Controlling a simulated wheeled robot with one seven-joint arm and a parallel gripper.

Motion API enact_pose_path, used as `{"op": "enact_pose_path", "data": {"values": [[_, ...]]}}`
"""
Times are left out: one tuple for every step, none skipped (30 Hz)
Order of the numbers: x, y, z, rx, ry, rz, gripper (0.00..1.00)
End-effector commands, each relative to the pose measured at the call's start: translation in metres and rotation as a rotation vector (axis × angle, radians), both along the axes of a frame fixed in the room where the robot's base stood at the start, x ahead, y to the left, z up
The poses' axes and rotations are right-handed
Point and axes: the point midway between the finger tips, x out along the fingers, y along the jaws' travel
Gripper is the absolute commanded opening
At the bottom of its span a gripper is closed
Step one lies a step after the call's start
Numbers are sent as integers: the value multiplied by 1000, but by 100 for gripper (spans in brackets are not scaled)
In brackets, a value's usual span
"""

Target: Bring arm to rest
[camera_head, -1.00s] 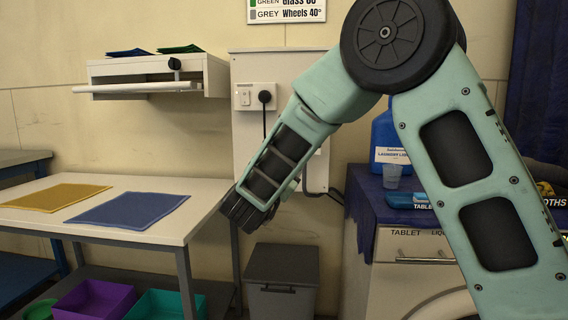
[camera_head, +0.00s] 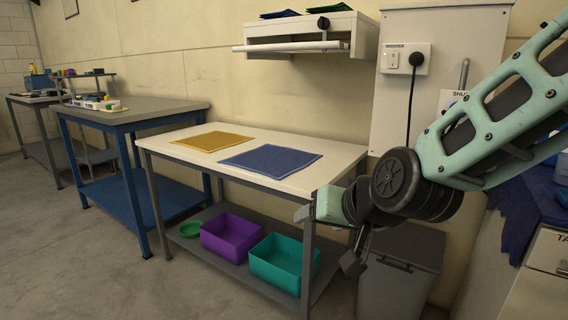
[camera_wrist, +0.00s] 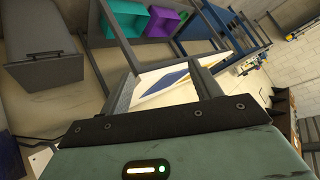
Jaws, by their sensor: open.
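My arm comes in from the right in the head view, bent at a dark round joint. My gripper (camera_head: 328,238) hangs at the right front corner of the white worktable, in front of the grey bin. Its two fingers are apart and nothing shows between them. In the wrist view my gripper (camera_wrist: 164,88) also shows its fingers spread, with the table top and blue cloth visible beyond the gap. I cannot tell how far the fingers are from the table edge.
The white table (camera_head: 185,153) holds a yellow cloth (camera_head: 213,141) and a blue cloth (camera_head: 270,158). A purple bin (camera_head: 230,236) and a teal bin (camera_head: 284,264) stand on its lower shelf. A grey lidded bin (camera_head: 400,275) stands right of it. Open floor lies at front left.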

Motion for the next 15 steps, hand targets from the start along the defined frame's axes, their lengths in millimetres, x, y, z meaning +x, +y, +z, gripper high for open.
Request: {"op": "enact_pose_path", "data": {"values": [[-33, 6, -11, -53, 76, 99, 63], [-52, 7, -19, -88, 123, 153, 63], [-77, 6, -27, -137, 182, 219, 63], [-93, 4, -34, -172, 223, 265, 63], [-109, 0, -39, -207, 261, 306, 63], [-129, -5, -45, -254, 309, 354, 63], [-142, -10, -49, -289, 341, 388, 63], [-155, -16, -53, -323, 374, 418, 63], [-171, -23, -56, -368, 414, 457, 63], [-182, -30, -59, -402, 443, 482, 63], [-193, -37, -62, -436, 471, 507, 63], [-206, -46, -64, -481, 507, 536, 63], [-216, -54, -65, -516, 535, 558, 63], [-226, -61, -67, -551, 561, 578, 63], [-237, -72, -68, -597, 594, 602, 63]]}}
